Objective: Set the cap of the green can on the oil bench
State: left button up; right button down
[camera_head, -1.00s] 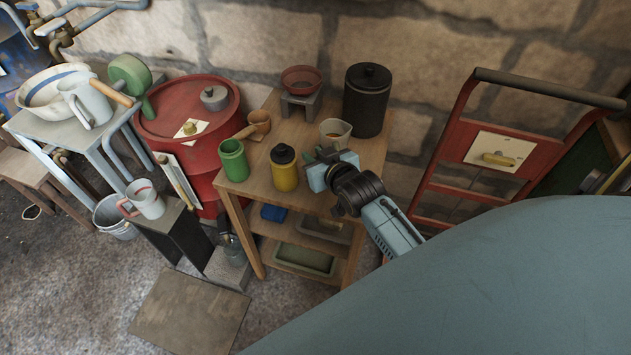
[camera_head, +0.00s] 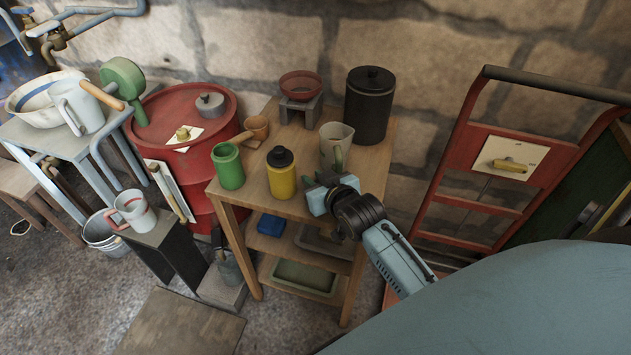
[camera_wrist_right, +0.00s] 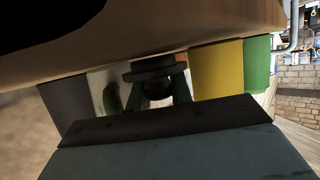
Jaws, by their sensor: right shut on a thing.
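The green can (camera_head: 228,165) stands with its mouth open on the left of the wooden oil bench top (camera_head: 258,137). A yellow can (camera_head: 281,174) with a black cap stands to its right. My right gripper (camera_head: 322,190) is over the bench's front right part, right of the yellow can. In the right wrist view it is shut on a dark cap (camera_wrist_right: 155,74), whose disc faces the bench top. The disc appears very close to the wood; I cannot tell whether it touches. In the head view the gripper mostly hides the cap. My left gripper is not in view.
A grey jug (camera_head: 336,145) stands just behind my right gripper. A black lidded canister (camera_head: 369,105) and a red bowl on a stand (camera_head: 300,86) are at the back. A red drum (camera_head: 165,115) is left of the bench; a red hand truck (camera_head: 460,150) is right.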

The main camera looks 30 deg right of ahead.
jog(key=shift+f, duration=0.15)
jog(key=c, duration=1.5)
grip_release()
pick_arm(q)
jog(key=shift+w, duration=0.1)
